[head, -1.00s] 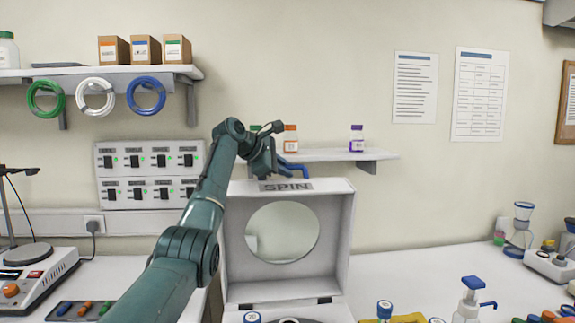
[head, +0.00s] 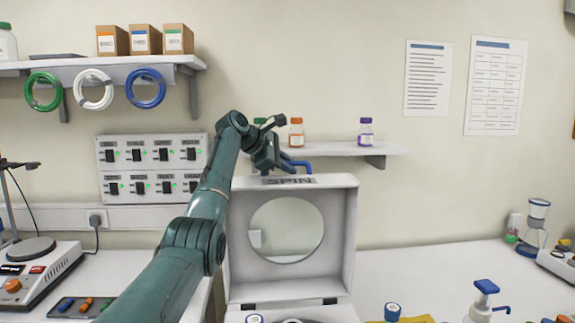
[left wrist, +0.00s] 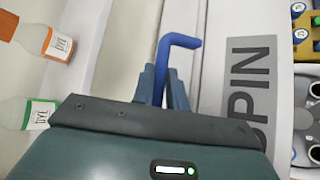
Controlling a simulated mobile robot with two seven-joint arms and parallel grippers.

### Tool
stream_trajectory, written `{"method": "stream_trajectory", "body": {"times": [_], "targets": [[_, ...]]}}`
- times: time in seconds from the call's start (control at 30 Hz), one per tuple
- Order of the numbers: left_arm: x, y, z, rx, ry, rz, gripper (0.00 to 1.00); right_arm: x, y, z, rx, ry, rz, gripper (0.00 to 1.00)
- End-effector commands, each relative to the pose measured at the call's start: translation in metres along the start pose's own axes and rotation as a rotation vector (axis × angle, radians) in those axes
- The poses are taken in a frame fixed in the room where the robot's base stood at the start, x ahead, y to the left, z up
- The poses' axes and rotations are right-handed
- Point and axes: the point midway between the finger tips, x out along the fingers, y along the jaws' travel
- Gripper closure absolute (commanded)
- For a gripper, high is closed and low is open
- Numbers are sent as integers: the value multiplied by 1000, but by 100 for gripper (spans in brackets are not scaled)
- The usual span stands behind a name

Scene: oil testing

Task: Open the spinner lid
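The white spinner lid (head: 340,225) stands raised, about upright, on its hinges above the spinner body (head: 338,313) in the head view. It has a round window and a grey SPIN label (head: 292,181), which also shows in the left wrist view (left wrist: 247,85). A blue bent handle (head: 300,166) is at the lid's top edge; it shows clearly in the left wrist view (left wrist: 166,55). My left gripper (head: 279,163) has its fingers (left wrist: 162,82) closed around the handle, one on each side. My right gripper is in neither view.
A wall shelf (head: 345,150) with small bottles is close behind the lid and my left gripper. A hotplate (head: 40,270) stands at left. A pump bottle (head: 482,300) and blue-capped vials (head: 392,312) are at front right. The bench (head: 430,270) right of the spinner is largely clear.

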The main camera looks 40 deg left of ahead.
Motion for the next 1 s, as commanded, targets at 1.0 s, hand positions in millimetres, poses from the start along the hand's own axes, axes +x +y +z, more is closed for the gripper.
{"method": "stream_trajectory", "body": {"times": [1.0], "targets": [[-115,0,-1,0,1,0,78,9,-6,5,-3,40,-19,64]]}}
